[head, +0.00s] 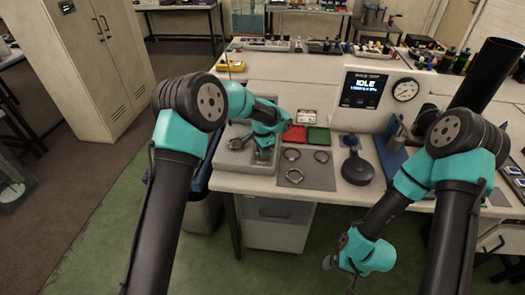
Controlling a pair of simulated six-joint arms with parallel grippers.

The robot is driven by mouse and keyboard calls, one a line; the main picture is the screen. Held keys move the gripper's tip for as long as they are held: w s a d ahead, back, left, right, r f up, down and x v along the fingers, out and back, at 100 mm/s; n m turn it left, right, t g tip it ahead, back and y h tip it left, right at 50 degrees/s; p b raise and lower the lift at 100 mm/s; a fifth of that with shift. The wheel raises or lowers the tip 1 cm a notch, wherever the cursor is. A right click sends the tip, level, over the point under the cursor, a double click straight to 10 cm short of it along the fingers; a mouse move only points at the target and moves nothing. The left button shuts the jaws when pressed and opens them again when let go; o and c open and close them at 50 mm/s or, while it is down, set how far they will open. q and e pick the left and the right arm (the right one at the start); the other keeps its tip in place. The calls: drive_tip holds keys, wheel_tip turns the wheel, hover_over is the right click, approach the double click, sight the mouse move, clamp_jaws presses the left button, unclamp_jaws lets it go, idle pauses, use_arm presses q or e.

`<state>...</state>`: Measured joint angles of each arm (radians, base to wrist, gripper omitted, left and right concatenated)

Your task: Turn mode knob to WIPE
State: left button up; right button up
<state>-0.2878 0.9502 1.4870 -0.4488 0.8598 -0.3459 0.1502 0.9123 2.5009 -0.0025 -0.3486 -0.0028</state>
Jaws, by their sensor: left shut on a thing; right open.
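A white console (334,118) stands on the bench, with a dark display (362,89) reading IDLE and a round gauge (405,89) beside it. I cannot make out the mode knob or its setting. My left gripper (263,156) points down at the right side of a shallow grey tray (216,160), well left of the display. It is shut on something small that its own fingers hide. My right gripper (338,270) is open and empty, low in front of the bench, away from the console.
Several metal rings (294,175) lie around a grey mat and the tray. Red (294,134) and green (318,138) bins sit behind the mat. A black round-based object (357,169) stands right of it. A large dark cylinder (487,72) leans at the right.

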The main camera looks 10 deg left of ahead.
use_arm(q)
drive_tip(key=shift+m, duration=0.3)
drive_tip(key=o, duration=0.9)
drive_tip(key=shift+r, duration=0.1)
wheel_tip(320, 180, up, 17)
drive_tip(key=shift+r, duration=0.15)
idle(0.3)
